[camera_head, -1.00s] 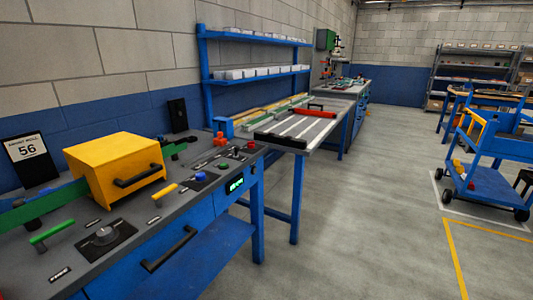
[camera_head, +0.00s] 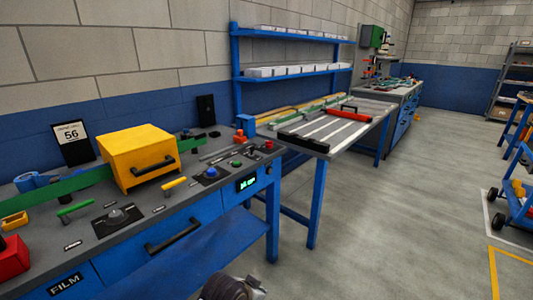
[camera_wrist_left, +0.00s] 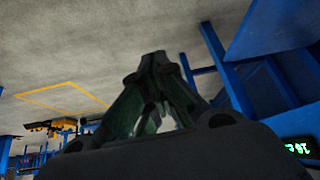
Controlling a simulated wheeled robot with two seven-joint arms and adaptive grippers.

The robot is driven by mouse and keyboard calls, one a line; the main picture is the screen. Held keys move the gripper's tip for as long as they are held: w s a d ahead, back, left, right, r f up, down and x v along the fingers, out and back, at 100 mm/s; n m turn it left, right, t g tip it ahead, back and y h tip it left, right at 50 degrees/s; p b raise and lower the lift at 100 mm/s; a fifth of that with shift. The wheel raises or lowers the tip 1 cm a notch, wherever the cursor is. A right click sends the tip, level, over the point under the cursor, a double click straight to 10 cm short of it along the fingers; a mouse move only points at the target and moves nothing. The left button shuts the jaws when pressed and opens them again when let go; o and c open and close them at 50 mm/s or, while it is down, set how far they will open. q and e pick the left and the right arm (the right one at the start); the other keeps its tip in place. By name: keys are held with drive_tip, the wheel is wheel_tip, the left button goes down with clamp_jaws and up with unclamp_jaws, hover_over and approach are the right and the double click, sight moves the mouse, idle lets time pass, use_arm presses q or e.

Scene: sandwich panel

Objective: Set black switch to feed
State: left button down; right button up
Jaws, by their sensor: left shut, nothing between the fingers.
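A rotary knob (camera_head: 116,215) on a black plate sits on the grey bench top in the head view. It is grey on top, and I cannot read its setting or any feed mark. A second black plate (camera_head: 222,180) carries a blue knob (camera_head: 211,172). I cannot tell for certain which control is the black switch. My left gripper (camera_wrist_left: 158,58) shows in the left wrist view with its fingertips together and empty. It points at the floor and is apart from the panel. My right gripper is not in view.
A yellow box (camera_head: 140,153) with a black handle covers part of a green rail. A yellow-handled lever (camera_head: 175,183) and green-handled lever (camera_head: 74,207) stand near the knobs. A lit green display (camera_head: 246,183) is on the front.

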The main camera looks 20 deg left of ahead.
use_arm(q)
drive_tip(key=w+a+r+m+t+y+p, duration=0.1)
drive_tip(key=w+a+r+m+t+y, duration=0.2)
drive_tip(key=w+r, duration=0.4)
drive_tip(key=w+a+r+m+t+y+p, duration=0.1)
drive_tip(key=w+a+r+m+t+y, duration=0.2)
drive_tip(key=w, duration=1.2)
drive_tip(key=w+a+r+m+t+y+p, duration=0.2)
drive_tip(key=w+r+m+t, duration=0.3)
drive_tip(key=w+r, duration=0.6)
drive_tip(key=shift+w+a+r+m+t+y, duration=0.2)
drive_tip(key=shift+a+m+t+y, duration=0.25)
drive_tip(key=shift+a+m, duration=0.25)
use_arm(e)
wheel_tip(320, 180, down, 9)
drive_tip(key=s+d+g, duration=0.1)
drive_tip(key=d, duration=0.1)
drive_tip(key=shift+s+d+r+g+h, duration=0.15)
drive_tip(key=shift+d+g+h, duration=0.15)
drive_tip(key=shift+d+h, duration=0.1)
use_arm(q)
drive_tip(key=shift+w+r, duration=0.1)
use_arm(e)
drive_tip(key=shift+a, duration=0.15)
